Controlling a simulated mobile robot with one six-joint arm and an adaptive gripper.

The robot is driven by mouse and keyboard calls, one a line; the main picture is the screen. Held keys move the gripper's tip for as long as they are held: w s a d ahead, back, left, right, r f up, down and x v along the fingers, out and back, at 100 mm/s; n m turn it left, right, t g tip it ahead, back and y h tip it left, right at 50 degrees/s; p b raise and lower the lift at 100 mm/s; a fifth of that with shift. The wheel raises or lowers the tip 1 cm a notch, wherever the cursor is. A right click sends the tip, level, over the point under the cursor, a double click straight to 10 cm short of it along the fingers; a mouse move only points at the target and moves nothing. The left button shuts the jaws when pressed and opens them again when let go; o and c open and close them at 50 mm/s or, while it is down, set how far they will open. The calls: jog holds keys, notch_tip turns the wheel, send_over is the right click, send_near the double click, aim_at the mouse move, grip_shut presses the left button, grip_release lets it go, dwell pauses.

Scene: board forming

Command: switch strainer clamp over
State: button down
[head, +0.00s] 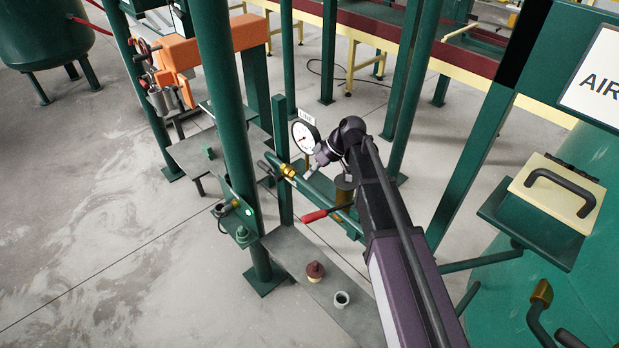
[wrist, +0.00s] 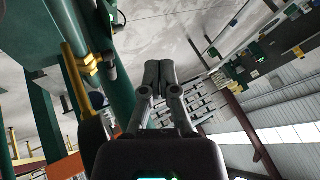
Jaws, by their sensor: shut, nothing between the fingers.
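My gripper (head: 314,170) is in front of the pressure gauge in the head view, at the end of my dark arm. In the wrist view its two grey fingers (wrist: 158,74) are together with nothing between them. A lever with a red handle (head: 315,215) sits low on the green pipework (head: 325,202), below my gripper and apart from it. I cannot tell for sure which part is the strainer clamp. A brass fitting (head: 289,170) is on the same pipework, left of my gripper. My arm hides part of the pipework.
A round white gauge (head: 304,138) stands close behind my gripper. A thick green post (head: 222,80) rises to the left. A grey plate (head: 300,262) below carries a dark red knob (head: 315,270) and a small grey cup (head: 342,299). An orange beam (head: 215,44) is further back.

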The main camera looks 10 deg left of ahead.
jog(key=shift+w+r+p, duration=0.95)
jog(key=shift+r, duration=0.3)
